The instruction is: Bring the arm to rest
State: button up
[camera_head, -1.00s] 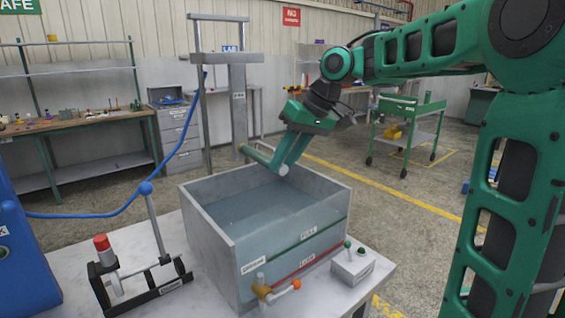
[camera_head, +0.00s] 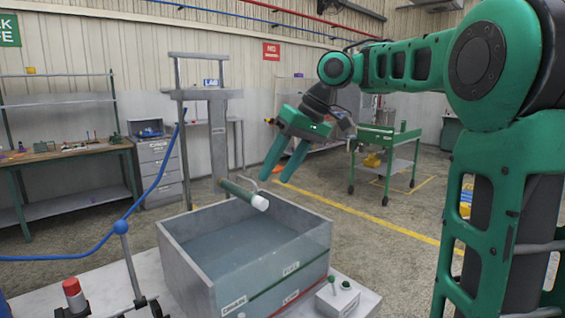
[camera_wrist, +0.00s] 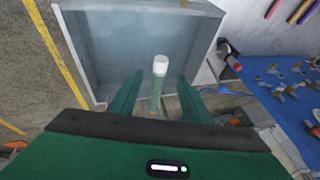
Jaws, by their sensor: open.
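My gripper (camera_head: 278,168) is open and empty, with its green fingers pointing down above the far side of the tank. A green tube with a white tip (camera_head: 246,195) sticks out from the grey stand over the tank. The tube stands apart from my fingers in the head view. In the wrist view my gripper (camera_wrist: 157,96) has its two fingers spread, and the tube with its white tip (camera_wrist: 159,66) shows between and beyond them. The grey tank (camera_head: 190,275) holds clear water and stands on the bench below.
A blue hose (camera_head: 160,180) hangs at the left of the tank. A small switch box (camera_head: 338,298) sits by the tank's front right corner. The grey stand (camera_head: 217,135) rises behind the tank. A green cart (camera_head: 388,150) stands farther back, with open floor around it.

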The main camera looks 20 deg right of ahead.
jog(key=shift+v, duration=1.6)
